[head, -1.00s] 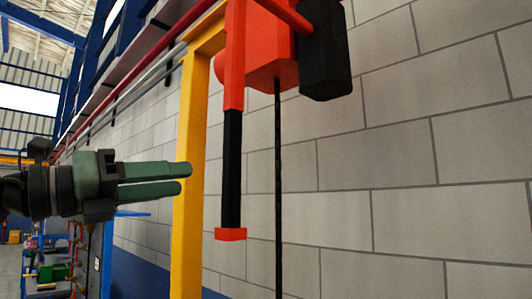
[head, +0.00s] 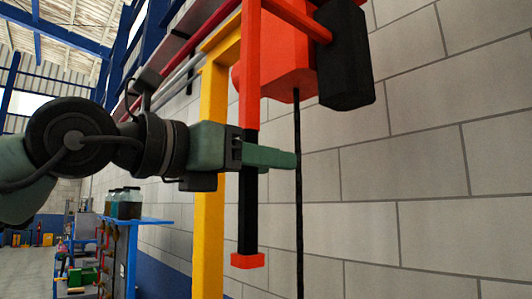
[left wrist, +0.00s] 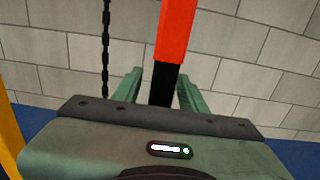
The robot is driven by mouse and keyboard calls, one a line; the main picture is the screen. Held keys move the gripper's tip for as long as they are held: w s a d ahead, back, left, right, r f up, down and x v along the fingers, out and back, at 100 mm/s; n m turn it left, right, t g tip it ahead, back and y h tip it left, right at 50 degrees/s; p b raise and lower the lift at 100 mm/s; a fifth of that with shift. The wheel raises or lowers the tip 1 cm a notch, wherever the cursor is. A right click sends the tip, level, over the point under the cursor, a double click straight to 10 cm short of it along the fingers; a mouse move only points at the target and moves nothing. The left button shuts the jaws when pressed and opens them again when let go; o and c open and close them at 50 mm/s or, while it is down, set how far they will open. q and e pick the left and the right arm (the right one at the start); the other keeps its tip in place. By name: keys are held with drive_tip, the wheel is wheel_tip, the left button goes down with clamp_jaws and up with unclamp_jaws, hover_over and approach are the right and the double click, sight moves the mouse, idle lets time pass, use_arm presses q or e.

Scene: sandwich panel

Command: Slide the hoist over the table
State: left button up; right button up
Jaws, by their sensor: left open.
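The red-orange hoist (head: 282,55) hangs at the top of the head view with a dark block (head: 344,60) at its right. A bar hangs down from it, red above, with a black grip (head: 248,215) and a red end cap. A dark chain (head: 299,215) hangs to the right of the bar. My left gripper (head: 285,158) is open at the black grip, just below the red part. In the left wrist view the black grip (left wrist: 163,85) stands between the two green fingers (left wrist: 157,90). I cannot tell whether either finger touches it. My right gripper is not in view.
A yellow post (head: 210,130) stands just behind and left of the bar. A grey block wall (head: 440,170) is behind the hoist. A blue shelf (head: 145,222) with jars stands at the left. The table is not clearly identifiable.

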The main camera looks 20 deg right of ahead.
use_arm(q)
drive_tip(key=shift+d, duration=0.1)
clamp_jaws()
idle(1.4)
